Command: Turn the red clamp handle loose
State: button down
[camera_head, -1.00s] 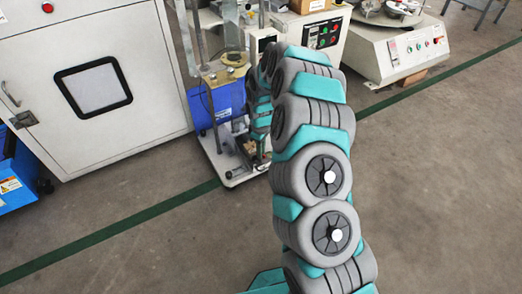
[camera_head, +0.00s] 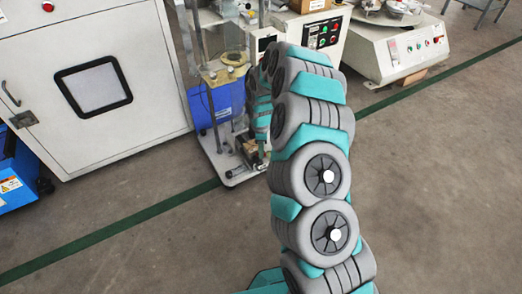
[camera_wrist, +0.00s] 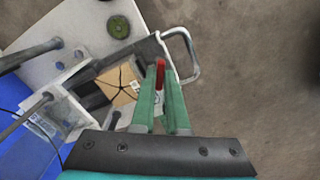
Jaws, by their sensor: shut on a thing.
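The red clamp handle (camera_wrist: 160,75) shows in the wrist view as a short red bar between the tips of my green fingers. My gripper (camera_wrist: 160,88) is shut on it. The fingers hide the handle's lower part. In the head view my arm hides the handle, and I cannot make out the fingertips there.
A box-like part with dark lines (camera_wrist: 118,84) and a grey metal loop (camera_wrist: 186,52) lie close to my fingers. A round green part (camera_wrist: 118,26) sits on the pale base plate. A blue container (camera_head: 214,104) stands behind the posts. Open floor (camera_head: 440,200) lies to the right.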

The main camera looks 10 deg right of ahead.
jog(key=n, duration=0.6)
jog(key=c, duration=1.2)
grip_release()
jog(key=shift+o, duration=0.2)
jog(key=shift+r+p, duration=0.9)
jog(key=shift+r, duration=2.65)
